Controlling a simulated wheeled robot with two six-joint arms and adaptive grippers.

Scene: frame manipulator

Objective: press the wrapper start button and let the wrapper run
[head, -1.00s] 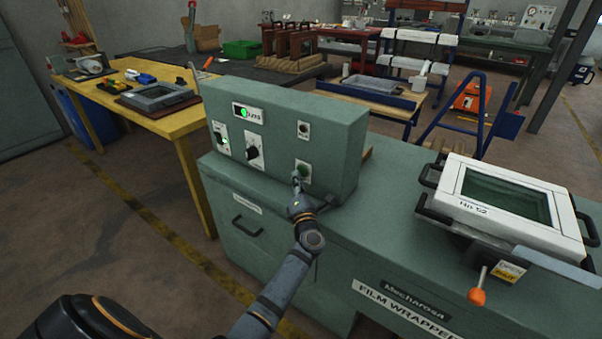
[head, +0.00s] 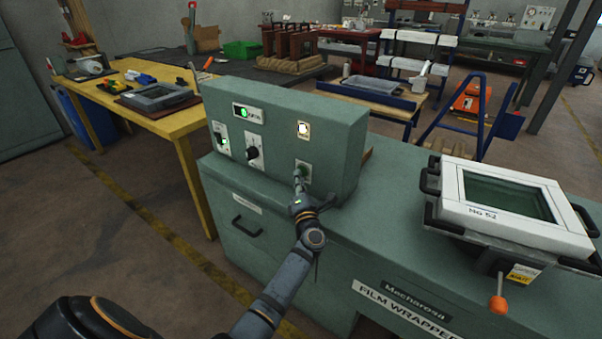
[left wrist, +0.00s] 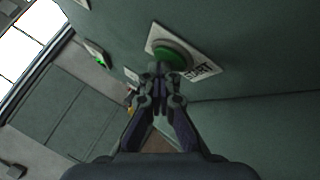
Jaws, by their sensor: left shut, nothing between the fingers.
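The green start button (left wrist: 172,52) sits on a white plate marked START. In the head view it is on the low right of the green control box (head: 340,115). My left gripper (head: 299,181) is shut and empty, its fingertips at the button and covering part of it. The fingertips (left wrist: 160,68) overlap the button's lower edge in the left wrist view and look to be touching it. A lamp (head: 303,130) above the button glows white. The wrapper (head: 400,235) carries a framed lid (head: 475,215) marked No 52 and an orange-knobbed lever (head: 498,304). My right gripper is not in view.
The control box also has a small display (head: 247,113), a green-lit switch (head: 222,140) and a dial (head: 254,150). A yellow table (head: 150,118) stands behind on the left. A blue stand (head: 470,125) is behind the wrapper. The floor at left is clear.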

